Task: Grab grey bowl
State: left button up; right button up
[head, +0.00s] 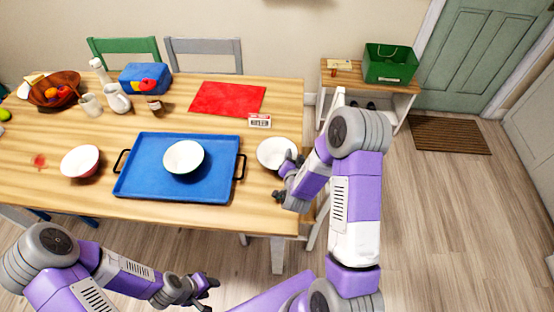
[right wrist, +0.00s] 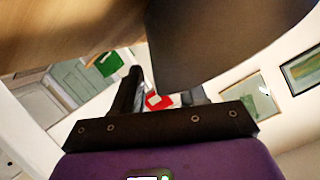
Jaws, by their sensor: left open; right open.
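A bowl with a pale inside (head: 273,152) stands near the right edge of the table, right of the blue tray. In the right wrist view a dark grey curved surface (right wrist: 225,40), apparently this bowl's outside, fills the upper middle. My right gripper (head: 283,178) is open at the bowl's near right side. One dark finger shows in the right wrist view; the other is partly hidden behind the grey surface. I cannot tell whether they touch the bowl. My left gripper (head: 210,287) is open and empty, low in front of the table.
A blue tray (head: 135,181) with black handles holds a white bowl (head: 183,156). A red-sided bowl (head: 80,162) stands left of it. A red mat (head: 228,98), a small labelled box (head: 260,121), jugs and a fruit bowl (head: 54,90) lie farther back.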

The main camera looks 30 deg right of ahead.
jog(key=shift+w+d+f, duration=0.15)
jog(key=shift+w+d, duration=0.05)
jog(key=shift+w, duration=0.15)
jog(key=shift+c, duration=0.2)
grip_shut()
